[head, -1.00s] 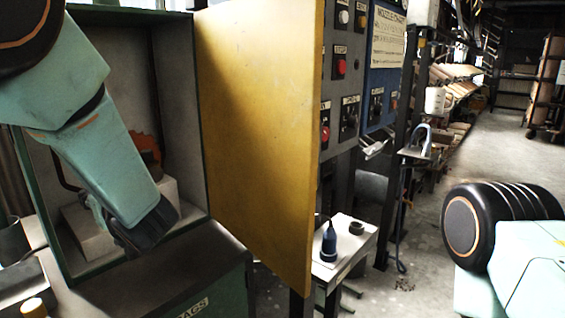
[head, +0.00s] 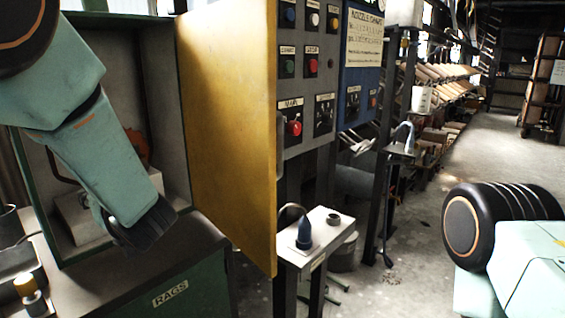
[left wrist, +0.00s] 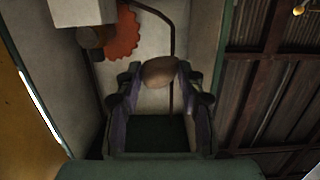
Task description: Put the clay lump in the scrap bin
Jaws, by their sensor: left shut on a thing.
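My left gripper (head: 145,232) reaches across the opening of a green-framed cabinet (head: 185,110) at the left of the head view. In the left wrist view its fingers are shut on a brown rounded lump (left wrist: 159,72), which looks like the clay lump. In the head view the lump is hidden by the gripper. My right arm shows at the right edge, but its gripper is out of view. I cannot make out a labelled scrap bin; a grey bucket (head: 344,256) stands on the floor behind a small stand.
The yellow cabinet door (head: 230,120) stands open, right of the gripper. Inside are a pale block (head: 78,222) and an orange toothed disc (left wrist: 122,35). Beyond stand a control panel (head: 305,85) and a small stand (head: 330,225) with a blue-tipped tool (head: 305,235). Floor is clear at right.

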